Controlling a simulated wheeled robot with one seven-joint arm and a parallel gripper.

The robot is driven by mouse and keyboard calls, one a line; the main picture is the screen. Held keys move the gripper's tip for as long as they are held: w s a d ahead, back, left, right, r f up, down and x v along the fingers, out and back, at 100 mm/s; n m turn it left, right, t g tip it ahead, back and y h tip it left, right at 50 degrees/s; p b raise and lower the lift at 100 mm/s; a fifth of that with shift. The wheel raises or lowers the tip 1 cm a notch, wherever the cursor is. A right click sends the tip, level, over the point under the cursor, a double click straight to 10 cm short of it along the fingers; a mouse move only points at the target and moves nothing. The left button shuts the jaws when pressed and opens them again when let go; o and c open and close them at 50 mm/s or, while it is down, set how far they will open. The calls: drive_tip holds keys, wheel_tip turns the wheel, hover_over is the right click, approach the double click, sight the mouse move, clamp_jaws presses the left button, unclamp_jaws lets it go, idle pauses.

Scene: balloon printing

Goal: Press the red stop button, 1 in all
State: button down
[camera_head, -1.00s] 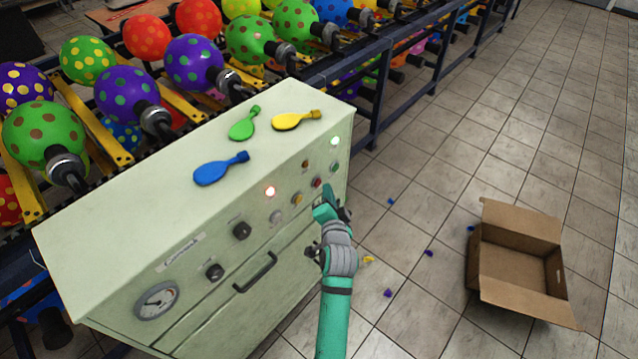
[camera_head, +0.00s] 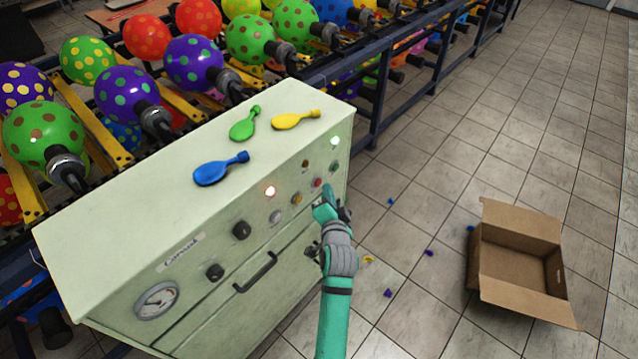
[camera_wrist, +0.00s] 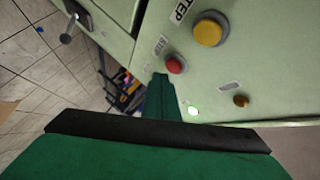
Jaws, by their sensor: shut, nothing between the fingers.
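The red stop button (camera_head: 317,183) is on the front panel of the pale green control cabinet (camera_head: 120,215), near its right end. In the wrist view the red button (camera_wrist: 175,65) sits beside a small label, below a larger yellow button (camera_wrist: 209,29). My gripper (camera_head: 326,193) is shut and empty, just in front of the panel near the red button. In the wrist view its green fingertip (camera_wrist: 160,85) lies just below the red button in the picture. I cannot tell whether it touches the button.
Three deflated balloons, blue (camera_head: 220,170), green (camera_head: 244,125) and yellow (camera_head: 296,119), lie on the cabinet top. A lit white lamp (camera_head: 270,191) and black knobs are on the panel. An open cardboard box (camera_head: 515,262) stands on the floor at right. Dotted balloons fill the rack behind.

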drive_tip(key=shift+a, duration=0.1)
idle(0.4)
drive_tip(key=shift+w+a, duration=0.25)
drive_tip(key=shift+w, duration=0.05)
drive_tip(key=shift+w, duration=0.1)
